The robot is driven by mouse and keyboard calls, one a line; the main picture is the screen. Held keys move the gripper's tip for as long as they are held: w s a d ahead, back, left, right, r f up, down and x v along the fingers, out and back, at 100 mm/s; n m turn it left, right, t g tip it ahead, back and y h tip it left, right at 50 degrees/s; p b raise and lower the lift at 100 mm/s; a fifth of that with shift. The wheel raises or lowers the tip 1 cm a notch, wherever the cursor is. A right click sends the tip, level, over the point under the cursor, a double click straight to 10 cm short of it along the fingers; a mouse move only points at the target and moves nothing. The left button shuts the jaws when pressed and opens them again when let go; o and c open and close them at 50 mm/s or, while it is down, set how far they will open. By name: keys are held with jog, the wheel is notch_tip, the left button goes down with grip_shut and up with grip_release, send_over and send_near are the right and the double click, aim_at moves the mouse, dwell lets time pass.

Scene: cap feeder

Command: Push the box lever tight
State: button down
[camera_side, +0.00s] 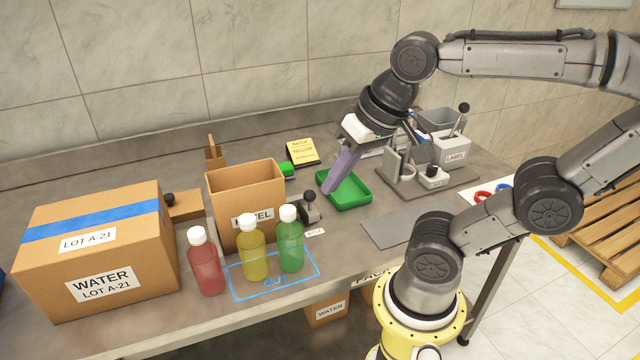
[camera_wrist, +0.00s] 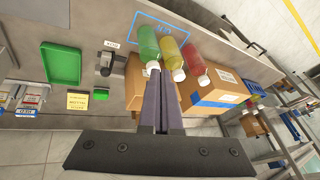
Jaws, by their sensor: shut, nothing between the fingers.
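A small grey and black lever (camera_side: 309,208) with a black knob stands on the bench at the right of the open brown carton (camera_side: 228,190). I cannot tell how tight it is. In the wrist view the lever (camera_wrist: 106,64) lies left of the fingertips, and the carton (camera_wrist: 134,85) is partly hidden behind the fingers. My gripper (camera_side: 328,188) is shut and empty, tilted down near the green tray (camera_side: 357,203), to the right of and apart from the lever. In the wrist view the shut fingers (camera_wrist: 153,70) point toward the bottles.
Red (camera_side: 206,268), yellow (camera_side: 252,250) and green (camera_side: 290,245) bottles stand in front of the carton. A large taped box (camera_side: 100,250) is at left, with a wooden block and black knob (camera_side: 168,199) beside it.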

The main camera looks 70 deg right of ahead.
jog(key=w+d+r+m+g, duration=0.2)
jog(key=w+d+m, duration=0.45)
jog(key=m, duration=0.25)
jog(key=m+g+y, duration=0.1)
jog(key=m+y, duration=0.1)
jog(key=m, duration=0.6)
send_over(309, 205)
jog(key=s+d, duration=0.3)
notch_tip(309, 205, down, 5)
jog(key=s+d+f+m, duration=0.3)
jog(key=d+f, duration=0.1)
jog(key=d, duration=0.2)
jog(key=x, duration=0.9)
jog(key=shift+a+f, duration=0.1)
jog(key=shift+w+a+f, duration=0.25)
jog(key=shift+w+a, duration=0.3)
jog(key=shift+a, duration=0.25)
jog(key=shift+w+a+f, duration=0.3)
jog(key=shift+w+a, duration=0.3)
jog(key=shift+a, duration=0.25)
